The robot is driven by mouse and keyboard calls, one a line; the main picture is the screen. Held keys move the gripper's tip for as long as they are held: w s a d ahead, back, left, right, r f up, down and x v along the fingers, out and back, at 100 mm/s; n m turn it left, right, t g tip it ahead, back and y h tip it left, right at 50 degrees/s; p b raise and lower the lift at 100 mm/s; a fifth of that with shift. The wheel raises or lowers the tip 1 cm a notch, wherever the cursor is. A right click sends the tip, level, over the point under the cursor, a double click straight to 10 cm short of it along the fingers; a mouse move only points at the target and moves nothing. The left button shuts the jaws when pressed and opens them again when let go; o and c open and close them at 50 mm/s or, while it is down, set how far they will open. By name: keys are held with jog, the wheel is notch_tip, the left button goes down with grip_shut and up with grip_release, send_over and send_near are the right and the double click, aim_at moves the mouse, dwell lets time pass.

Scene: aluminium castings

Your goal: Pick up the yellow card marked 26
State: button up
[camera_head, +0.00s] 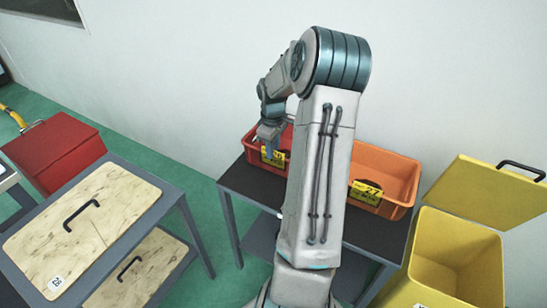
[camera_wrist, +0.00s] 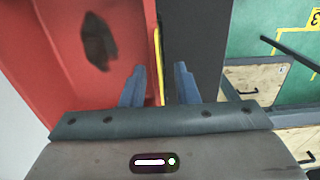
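The yellow card (camera_head: 273,158) is on the front of the red bin (camera_head: 250,147) on the dark table. My gripper partly covers it in the head view, and its number is hard to read. In the wrist view the card (camera_wrist: 157,62) shows edge-on as a thin yellow strip along the red bin wall (camera_wrist: 150,40). My gripper (camera_wrist: 160,84) is open, with one blue finger on each side of the card's line. I cannot tell whether a finger touches it. In the head view my gripper (camera_head: 270,138) is at the red bin's front.
An orange bin (camera_head: 398,172) with a yellow card marked 27 (camera_head: 366,191) stands right on the same table. A yellow bin (camera_head: 455,250) with a raised lid is at right. A wood-topped table (camera_head: 85,222) is at left. A dark grey shape (camera_wrist: 100,42) shows in the red bin.

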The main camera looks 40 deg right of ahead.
grip_shut()
jog(key=shift+r, duration=0.1)
